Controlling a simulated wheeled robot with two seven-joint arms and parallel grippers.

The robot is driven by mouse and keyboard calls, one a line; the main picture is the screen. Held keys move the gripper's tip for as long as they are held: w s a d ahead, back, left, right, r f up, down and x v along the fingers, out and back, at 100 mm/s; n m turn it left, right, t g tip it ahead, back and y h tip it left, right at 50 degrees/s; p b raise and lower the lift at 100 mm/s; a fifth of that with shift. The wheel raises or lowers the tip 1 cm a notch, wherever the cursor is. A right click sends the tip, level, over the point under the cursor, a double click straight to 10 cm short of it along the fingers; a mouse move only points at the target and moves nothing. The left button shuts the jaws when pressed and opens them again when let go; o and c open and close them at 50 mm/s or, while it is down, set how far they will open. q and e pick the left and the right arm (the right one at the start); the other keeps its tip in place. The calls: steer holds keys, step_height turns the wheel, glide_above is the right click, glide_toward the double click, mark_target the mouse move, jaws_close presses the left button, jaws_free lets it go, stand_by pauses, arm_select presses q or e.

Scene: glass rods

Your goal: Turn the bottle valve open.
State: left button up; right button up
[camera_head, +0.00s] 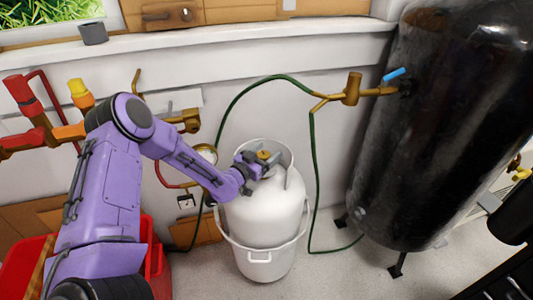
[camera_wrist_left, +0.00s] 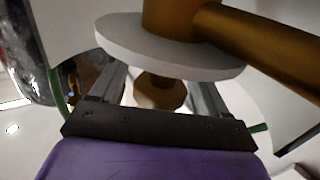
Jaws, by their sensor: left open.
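A white gas bottle (camera_head: 265,208) stands upright in a white bucket-like holder (camera_head: 266,262) on the floor. Its brass valve (camera_head: 264,155) sits at the top, inside the white collar. My left gripper (camera_head: 252,163) is at the bottle's top, beside the valve. In the left wrist view my gripper (camera_wrist_left: 160,82) is open, with one finger on each side of a faceted brass piece (camera_wrist_left: 160,92). A pale disc and a thick brass part lie just beyond and partly cover the fingertips. I cannot tell whether the fingers touch the brass piece. My right gripper is out of view.
A large black tank (camera_head: 440,120) stands at the right. A green hose (camera_head: 317,180) loops between the wall pipes and the bottle area. Red and yellow pipe fittings (camera_head: 80,92) and a red crate (camera_head: 158,262) are at the left. Floor between bottle and tank is mostly clear.

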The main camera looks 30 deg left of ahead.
arm_select(q)
steer(key=shift+w, duration=0.15)
steer(key=c, duration=1)
steer(key=shift+o, duration=0.2)
steer(key=shift+d+y, duration=0.1)
steer(key=shift+y, duration=0.2)
steer(key=n+y, duration=0.2)
steer(key=y, duration=0.1)
steer(key=shift+n+y+b, duration=0.3)
steer(key=shift+y+b, duration=0.05)
steer(key=shift+y, duration=0.05)
steer(key=shift+a+n+g+y, duration=0.2)
steer(key=shift+n+g+y, duration=0.15)
steer(key=shift+n+y, duration=0.55)
steer(key=shift+a+n+g+y, duration=0.2)
steer(key=shift+n+g+y, duration=0.3)
steer(key=shift+y, duration=0.7)
steer(key=shift+n+y, duration=0.3)
steer(key=o, duration=1)
steer(key=shift+c, duration=0.2)
